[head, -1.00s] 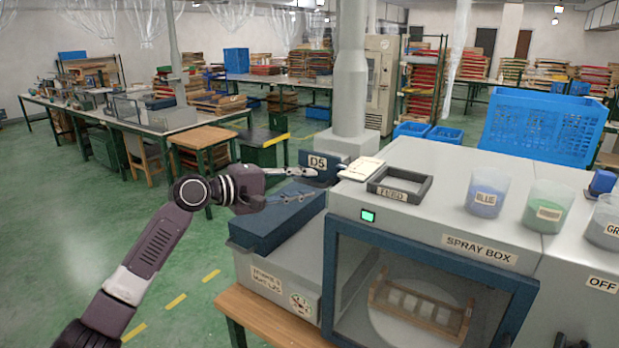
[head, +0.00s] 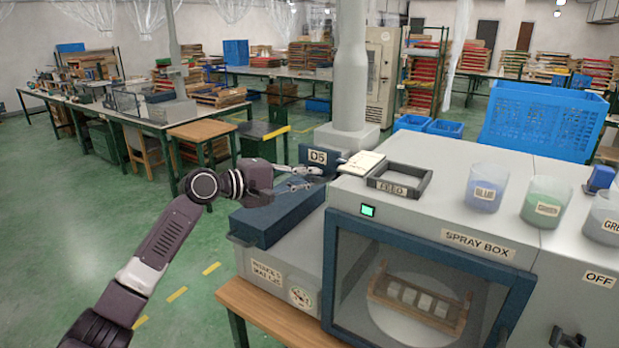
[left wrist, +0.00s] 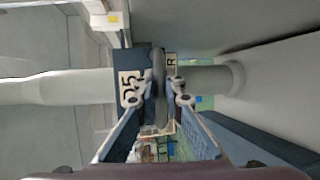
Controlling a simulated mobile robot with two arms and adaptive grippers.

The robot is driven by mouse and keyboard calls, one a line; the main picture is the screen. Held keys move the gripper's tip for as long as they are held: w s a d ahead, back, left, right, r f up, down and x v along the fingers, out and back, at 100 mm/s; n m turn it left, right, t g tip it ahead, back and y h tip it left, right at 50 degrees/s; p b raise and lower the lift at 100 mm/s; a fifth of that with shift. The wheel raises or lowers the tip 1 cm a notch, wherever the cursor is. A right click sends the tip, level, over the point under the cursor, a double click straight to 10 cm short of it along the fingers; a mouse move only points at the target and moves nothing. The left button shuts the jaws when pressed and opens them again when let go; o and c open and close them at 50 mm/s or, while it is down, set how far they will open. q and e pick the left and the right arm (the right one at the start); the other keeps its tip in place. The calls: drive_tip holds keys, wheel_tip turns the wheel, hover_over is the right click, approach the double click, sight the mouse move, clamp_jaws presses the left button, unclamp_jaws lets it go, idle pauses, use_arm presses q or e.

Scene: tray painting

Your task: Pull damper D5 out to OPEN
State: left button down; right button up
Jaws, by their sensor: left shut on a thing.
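Damper D5 (head: 310,148) is a dark blue plate with a pale "D5" label at the foot of the grey duct (head: 349,80). It also shows in the left wrist view (left wrist: 125,62), turned sideways. My left gripper (head: 312,175) reaches it from the left. In the left wrist view my gripper (left wrist: 161,95) has one finger on each side of a dark grip bar (left wrist: 159,62) in front of the plate, and is shut on it. A second label beside the bar is partly hidden. My right gripper is not in view.
The grey spray box (head: 440,215) stands right of the damper, with a feed frame (head: 400,181) and colour cups (head: 487,188) on top. A dark blue box (head: 272,222) lies just below my gripper. Open green floor lies to the left.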

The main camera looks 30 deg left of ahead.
use_arm(q)
drive_tip(key=shift+s+f+p, duration=0.2)
drive_tip(key=shift+s+p, duration=0.15)
drive_tip(key=shift+s, duration=0.05)
drive_tip(key=c, duration=2.5)
unclamp_jaws()
drive_tip(key=o, duration=0.5)
drive_tip(key=shift+s+a+r, duration=0.1)
drive_tip(key=shift+s, duration=0.15)
drive_tip(key=shift+r, duration=0.1)
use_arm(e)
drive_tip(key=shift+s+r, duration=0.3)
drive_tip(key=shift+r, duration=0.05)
